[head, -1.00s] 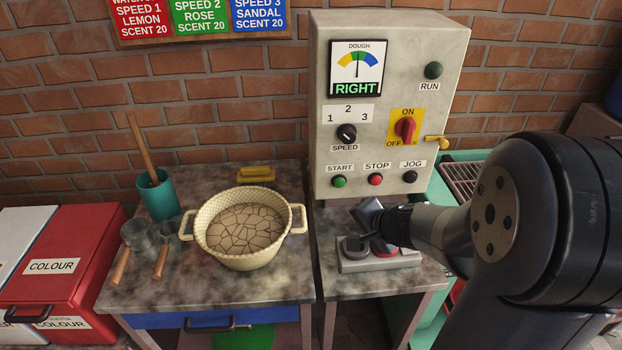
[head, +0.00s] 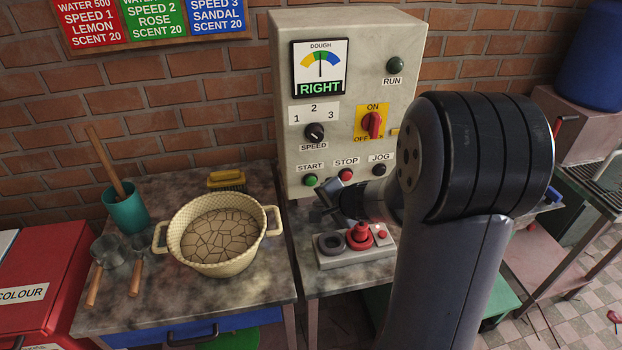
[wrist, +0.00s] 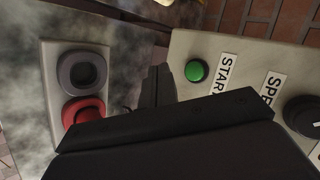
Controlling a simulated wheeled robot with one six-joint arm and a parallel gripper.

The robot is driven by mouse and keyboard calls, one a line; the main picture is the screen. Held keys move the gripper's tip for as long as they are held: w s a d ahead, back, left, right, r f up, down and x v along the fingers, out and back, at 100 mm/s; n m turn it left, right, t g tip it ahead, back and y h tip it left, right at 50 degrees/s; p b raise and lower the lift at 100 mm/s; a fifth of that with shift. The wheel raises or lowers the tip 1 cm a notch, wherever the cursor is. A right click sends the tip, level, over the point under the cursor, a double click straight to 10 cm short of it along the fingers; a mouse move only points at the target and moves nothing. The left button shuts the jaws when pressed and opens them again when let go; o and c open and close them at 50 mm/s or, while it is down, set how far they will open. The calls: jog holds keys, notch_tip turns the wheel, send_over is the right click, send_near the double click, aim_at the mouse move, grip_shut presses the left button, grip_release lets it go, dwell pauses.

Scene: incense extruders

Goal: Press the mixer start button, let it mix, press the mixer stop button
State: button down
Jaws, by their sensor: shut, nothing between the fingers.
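The grey control panel (head: 345,60) stands at the back of the bench. Its green START button (head: 310,180) and red STOP button (head: 345,175) sit low on the front, with the black JOG button (head: 379,170) to their right. The RUN lamp (head: 394,65) looks dark. The red switch (head: 371,125) points up to ON. The dough gauge (head: 320,68) reads RIGHT. My gripper (head: 322,208) is shut and empty, just below and in front of START, apart from it. In the wrist view the START button (wrist: 196,71) is clear beyond the dark fingers (wrist: 158,85).
A small block (head: 340,262) with a dark ring and red knob sits below my gripper. A cream basin (head: 166,240) of cracked dough, a teal cup (head: 127,213) and metal scoops stand on the left bench. A yellow brush (head: 227,180) lies behind the basin.

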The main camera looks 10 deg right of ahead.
aim_at(311, 181)
jog(key=shift+w+p, duration=0.6)
jog(key=shift+w, duration=2)
jog(key=shift+w, duration=0.1)
jog(key=shift+w, duration=0.35)
